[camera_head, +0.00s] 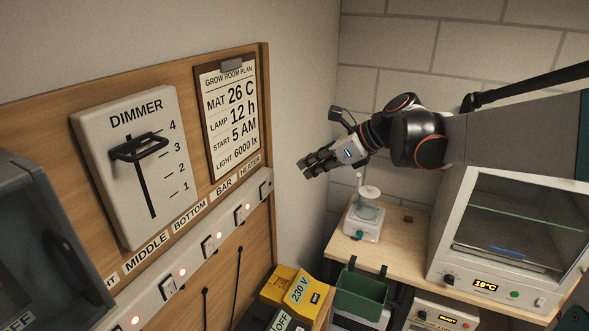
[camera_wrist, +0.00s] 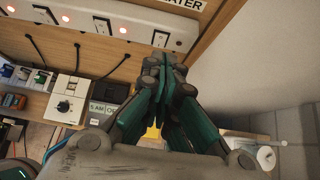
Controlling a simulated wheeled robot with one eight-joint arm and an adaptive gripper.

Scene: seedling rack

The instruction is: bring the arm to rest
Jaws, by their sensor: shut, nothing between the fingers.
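My gripper (camera_head: 311,167) is held in the air in front of the grey wall, to the right of the wooden panel, touching nothing that I can see. Its black fingers point to the left in the head view. In the wrist view my gripper (camera_wrist: 162,62) has its teal-lined fingers together with nothing between them. My arm reaches in from the right side of the head view, above the wooden bench.
The wooden panel (camera_head: 57,98) carries a dimmer (camera_head: 177,185), a clipboard plan (camera_head: 224,171) and a switch strip (camera_head: 224,226). Below my arm are a small white device with a jar (camera_head: 363,226), a glass-fronted cabinet (camera_head: 440,262), a green bin (camera_head: 361,294) and a yellow 230 V box (camera_head: 283,283).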

